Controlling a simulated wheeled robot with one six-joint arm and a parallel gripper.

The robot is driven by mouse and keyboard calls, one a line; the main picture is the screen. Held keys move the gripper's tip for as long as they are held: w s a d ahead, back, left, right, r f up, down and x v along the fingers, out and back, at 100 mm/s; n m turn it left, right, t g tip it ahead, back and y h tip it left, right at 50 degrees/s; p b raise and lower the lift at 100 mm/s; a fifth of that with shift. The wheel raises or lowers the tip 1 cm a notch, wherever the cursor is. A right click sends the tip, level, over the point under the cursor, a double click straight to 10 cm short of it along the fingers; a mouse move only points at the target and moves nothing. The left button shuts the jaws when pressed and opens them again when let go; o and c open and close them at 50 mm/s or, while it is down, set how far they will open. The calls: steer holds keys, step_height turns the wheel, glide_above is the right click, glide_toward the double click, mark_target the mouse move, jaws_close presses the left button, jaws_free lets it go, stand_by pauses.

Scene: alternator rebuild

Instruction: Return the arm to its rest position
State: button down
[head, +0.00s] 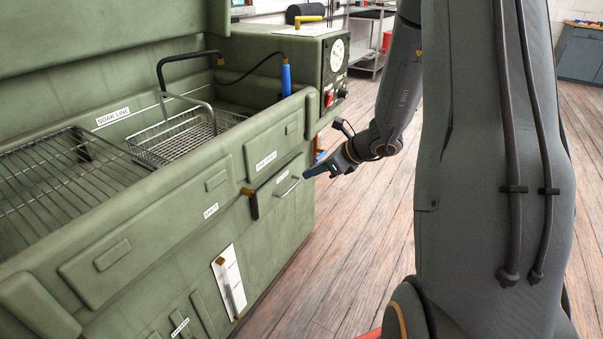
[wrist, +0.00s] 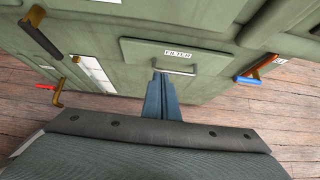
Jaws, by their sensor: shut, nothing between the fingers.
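My gripper (head: 318,170) is at the end of my arm, in front of the green wash tank (head: 150,240), near its right end. Its blue fingers are together with nothing between them. In the wrist view the gripper (wrist: 161,80) points at the panel labelled FILTER (wrist: 185,65), which has a small metal handle (wrist: 170,72). The panel looks closed. In the head view the fingertips are close to that handle (head: 288,187); whether they touch it I cannot tell.
A wire basket (head: 165,145) with a black handle sits in the tank beside a wire rack (head: 60,180). A lever with a dark grip (head: 252,205) sticks out of the tank front. A blue-handled valve (wrist: 247,80) is at the right in the wrist view. Wooden floor (head: 350,240) lies open right of the tank.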

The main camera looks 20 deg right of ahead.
steer(key=shift+s+r, duration=0.15)
steer(key=shift+r, duration=0.05)
